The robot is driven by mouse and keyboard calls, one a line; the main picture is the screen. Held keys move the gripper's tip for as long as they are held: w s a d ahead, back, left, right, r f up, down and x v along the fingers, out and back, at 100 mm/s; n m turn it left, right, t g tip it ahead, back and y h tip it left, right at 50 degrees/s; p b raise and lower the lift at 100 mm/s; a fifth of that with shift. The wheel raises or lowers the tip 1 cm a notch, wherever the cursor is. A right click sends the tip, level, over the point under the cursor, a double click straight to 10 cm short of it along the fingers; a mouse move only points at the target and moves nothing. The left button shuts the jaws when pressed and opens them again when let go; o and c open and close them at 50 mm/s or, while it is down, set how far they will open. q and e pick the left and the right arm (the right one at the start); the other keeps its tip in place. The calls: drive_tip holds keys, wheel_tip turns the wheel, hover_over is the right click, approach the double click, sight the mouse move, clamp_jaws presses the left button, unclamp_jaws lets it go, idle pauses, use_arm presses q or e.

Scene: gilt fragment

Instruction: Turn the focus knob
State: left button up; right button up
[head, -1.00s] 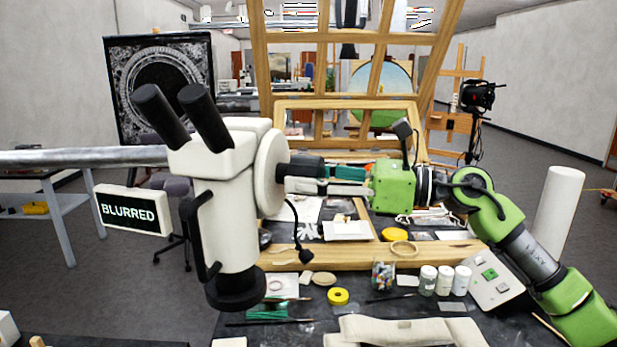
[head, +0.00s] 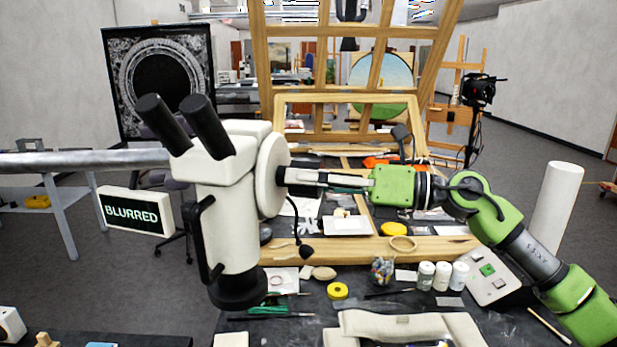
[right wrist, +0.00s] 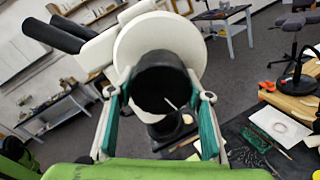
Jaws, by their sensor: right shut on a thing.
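The white microscope (head: 230,225) has black twin eyepieces and hangs from a grey metal boom. Its black focus knob (head: 282,177) sticks out of a round white housing on the right side. My right gripper (head: 290,178) is shut on the knob, coming in level from the right. In the right wrist view the knob (right wrist: 158,78) sits between the two green-padded fingers, with a short white mark on its dark face. A sign (head: 136,211) beside the microscope reads BLURRED. My left gripper is not in view.
A wooden frame (head: 370,250) lies on the dark worktable below my arm. Yellow tape (head: 337,291), small jars (head: 442,275) and a grey box with a green button (head: 487,271) stand nearby.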

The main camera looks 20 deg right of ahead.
idle(0.4)
drive_tip(key=o, duration=1.1)
drive_tip(key=v, duration=1.2)
drive_tip(key=shift+f, duration=0.1)
idle(0.9)
